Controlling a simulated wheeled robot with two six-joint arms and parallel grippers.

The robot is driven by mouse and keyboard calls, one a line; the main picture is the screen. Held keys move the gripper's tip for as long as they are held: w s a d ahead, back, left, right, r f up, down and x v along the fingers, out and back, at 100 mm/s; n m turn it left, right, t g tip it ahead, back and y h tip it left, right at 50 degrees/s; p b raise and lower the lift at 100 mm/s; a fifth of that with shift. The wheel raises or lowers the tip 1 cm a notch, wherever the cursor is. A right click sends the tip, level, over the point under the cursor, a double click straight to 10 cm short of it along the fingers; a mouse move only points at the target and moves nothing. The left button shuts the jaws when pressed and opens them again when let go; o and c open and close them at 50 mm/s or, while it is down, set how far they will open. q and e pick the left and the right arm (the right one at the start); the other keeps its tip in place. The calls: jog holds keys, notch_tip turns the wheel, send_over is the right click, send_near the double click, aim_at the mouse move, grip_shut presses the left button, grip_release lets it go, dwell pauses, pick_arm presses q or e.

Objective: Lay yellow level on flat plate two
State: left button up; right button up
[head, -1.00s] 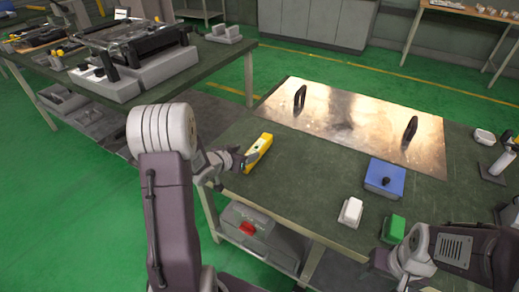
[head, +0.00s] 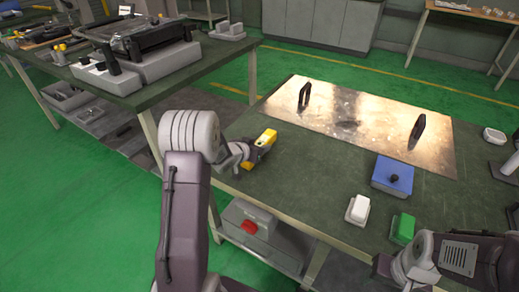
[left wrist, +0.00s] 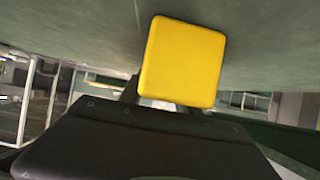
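The yellow level (head: 267,137) is near the left end of the green-topped table, to the left of the shiny metal plate. My left gripper (head: 250,155) is at its near end and appears shut on it. In the left wrist view the level's square yellow end (left wrist: 183,62) fills the middle, right in front of the gripper, with the table surface behind it. The metal plate (head: 350,118) lies flat with two black upright handles; no number shows on it. My right arm is at the lower right; its fingers cannot be made out.
A blue block (head: 393,175) with a black knob, a white block (head: 358,209) and a green block (head: 403,228) stand in front of the plate. A grey box with a red part (head: 249,227) is on the shelf below. Another table (head: 150,100) with equipment stands at left.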

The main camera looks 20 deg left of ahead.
aim_at(260, 143)
pick_arm(q)
grip_shut()
notch_tip(260, 143, up, 10)
jog(key=p, duration=0.6)
jog(key=shift+f, duration=0.1)
notch_tip(260, 143, down, 10)
jog(key=b, duration=0.6)
jog(key=p+v, duration=0.1)
jog(key=v, duration=0.2)
jog(key=p+v, duration=0.1)
jog(key=v, duration=0.1)
jog(key=shift+w+a+r+p, duration=0.15)
jog(key=shift+a+r+p, duration=0.1)
jog(key=shift+r+p, duration=0.05)
jog(key=shift+s, duration=0.35)
jog(key=shift+w, duration=0.1)
